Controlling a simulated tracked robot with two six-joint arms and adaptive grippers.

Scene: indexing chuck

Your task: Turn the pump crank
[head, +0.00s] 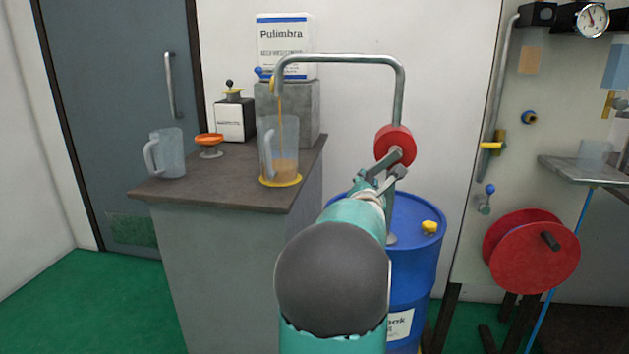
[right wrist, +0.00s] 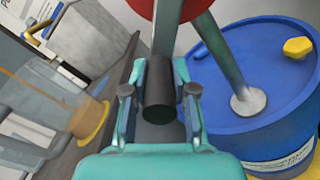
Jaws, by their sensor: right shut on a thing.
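The red pump (head: 394,143) stands on a pipe above the blue drum (head: 415,265), and shows at the top edge of the right wrist view (right wrist: 152,8). My right gripper (head: 381,178) is at the front of the pump, shut on the dark crank handle (right wrist: 159,88), which lies between its fingers. A grey outlet pipe (head: 345,59) bends left over the counter. An amber stream runs from its end into a clear jug (head: 266,140), which holds some amber liquid and stands on a yellow ring (head: 266,182). My left gripper is not in view.
A yellow cap (head: 429,227) sits on the drum's lid. A red reel (head: 517,252) is at the right.

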